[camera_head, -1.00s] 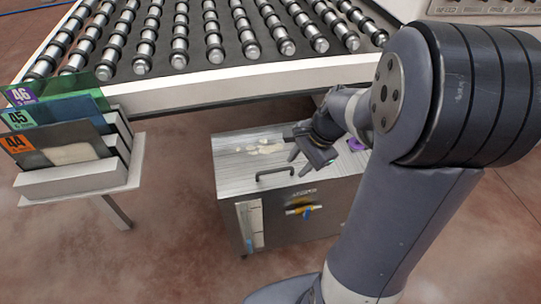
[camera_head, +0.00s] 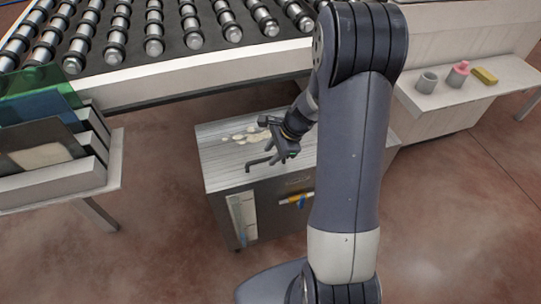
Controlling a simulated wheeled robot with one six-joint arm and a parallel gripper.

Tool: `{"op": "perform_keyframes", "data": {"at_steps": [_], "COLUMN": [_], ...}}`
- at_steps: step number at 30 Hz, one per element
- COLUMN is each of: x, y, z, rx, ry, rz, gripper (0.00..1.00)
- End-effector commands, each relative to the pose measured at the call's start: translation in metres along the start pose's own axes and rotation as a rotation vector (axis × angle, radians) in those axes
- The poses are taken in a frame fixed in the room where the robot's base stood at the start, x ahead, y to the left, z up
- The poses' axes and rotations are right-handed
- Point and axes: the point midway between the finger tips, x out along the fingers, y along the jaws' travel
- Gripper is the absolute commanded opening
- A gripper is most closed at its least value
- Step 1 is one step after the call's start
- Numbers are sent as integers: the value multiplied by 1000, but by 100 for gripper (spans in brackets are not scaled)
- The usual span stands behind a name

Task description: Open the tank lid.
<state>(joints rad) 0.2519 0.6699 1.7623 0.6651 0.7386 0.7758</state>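The tank is a grey metal box (camera_head: 278,224) under the roller table, and its flat lid (camera_head: 225,178) lies level on top, closed. A dark bar handle (camera_head: 258,163) stands at the lid's front edge. My gripper (camera_head: 280,160) is just over the lid at the right end of this handle. Its fingers look spread apart, and nothing shows held between them. Whether they touch or straddle the handle is hard to tell. My arm hides the tank's right side.
The roller table (camera_head: 200,78) overhangs behind the tank. A rack of glass samples (camera_head: 60,185) stands on a stand at left. At right, a white shelf (camera_head: 440,100) holds a grey cup (camera_head: 427,83), a pink item (camera_head: 458,74) and a yellow block (camera_head: 484,76). The floor is clear in front.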

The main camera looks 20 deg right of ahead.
Motion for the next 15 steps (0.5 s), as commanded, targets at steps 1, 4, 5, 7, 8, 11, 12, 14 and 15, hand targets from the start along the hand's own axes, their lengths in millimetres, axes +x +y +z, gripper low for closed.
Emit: {"op": "perform_keyframes", "data": {"at_steps": [1,4,5,7,8,11,12,14,15], "x": [6,13,14,15,15,14,14,14,14], "y": [0,0,0,0,0,0,0,0,0], "z": [0,0,0,0,0,0,0,0,0], "rx": [0,0,0,0,0,0,0,0,0], "ry": [-1,0,0,0,0,0,0,0,0], "rz": [1,0,0,0,0,-1,-1,-1,-1], "gripper": [34,34,34,34,34,34,34,33,30]}}
